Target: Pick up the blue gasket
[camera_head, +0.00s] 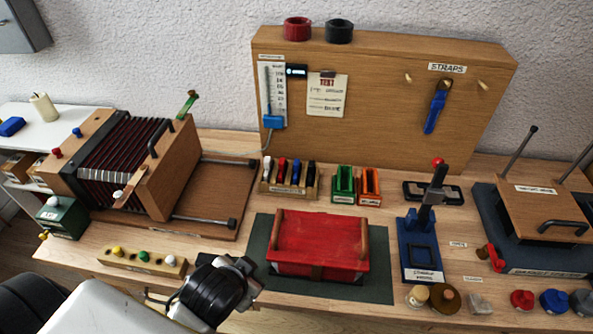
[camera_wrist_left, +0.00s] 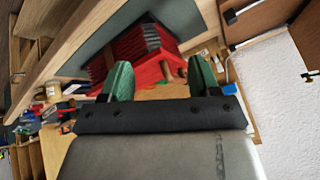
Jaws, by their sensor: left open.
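A small blue round piece (camera_head: 554,301), which may be the blue gasket, sits at the front right of the bench between a red piece (camera_head: 521,300) and a grey one (camera_head: 582,302). I cannot tell its exact shape. My left gripper (camera_wrist_left: 160,75) is open, its two green fingers apart with nothing between them. In the head view, my left arm comes in at the bottom left, far to the left of the blue piece. The wrist view faces a red ribbed object (camera_wrist_left: 135,52) beyond the fingers. My right gripper is not in view.
A red box (camera_head: 318,245) on a dark mat and a blue stand (camera_head: 421,258) lie between my left arm and the blue piece. A dark press-like fixture (camera_head: 545,270) stands just behind the piece. A bellows (camera_head: 125,150) stands left; a strap board (camera_head: 380,95) stands behind.

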